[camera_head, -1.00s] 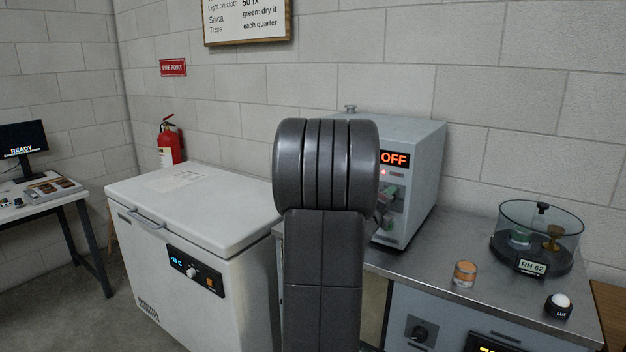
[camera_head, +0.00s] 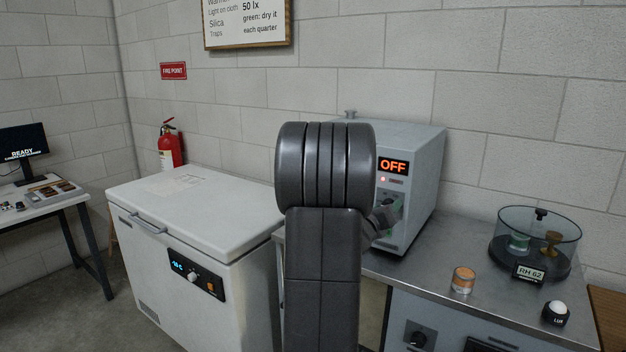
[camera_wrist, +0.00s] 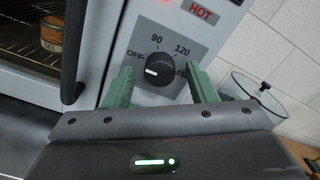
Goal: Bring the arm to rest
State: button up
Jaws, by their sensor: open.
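My gripper (camera_wrist: 162,92) is open in the wrist view. Its two green fingers stand apart in front of the black dial (camera_wrist: 152,70) of the oven, with nothing between them. The dial's white mark points toward OFF. I cannot tell whether the fingers touch the dial. In the head view my arm stands in front of the oven (camera_head: 413,150) and hides its left part. The oven's display reads OFF, with a red light below it. My gripper shows only in part there, by the dial.
In the wrist view a small tin (camera_wrist: 52,34) stands behind the oven's glass. The steel bench (camera_head: 420,272) bears an orange-banded tin (camera_head: 463,281), a glass desiccator (camera_head: 538,243) and a lux meter (camera_head: 555,313). A white chest freezer (camera_head: 190,222) stands left of my arm.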

jog(key=shift+m+p, duration=0.4)
jog(key=shift+m, duration=0.2)
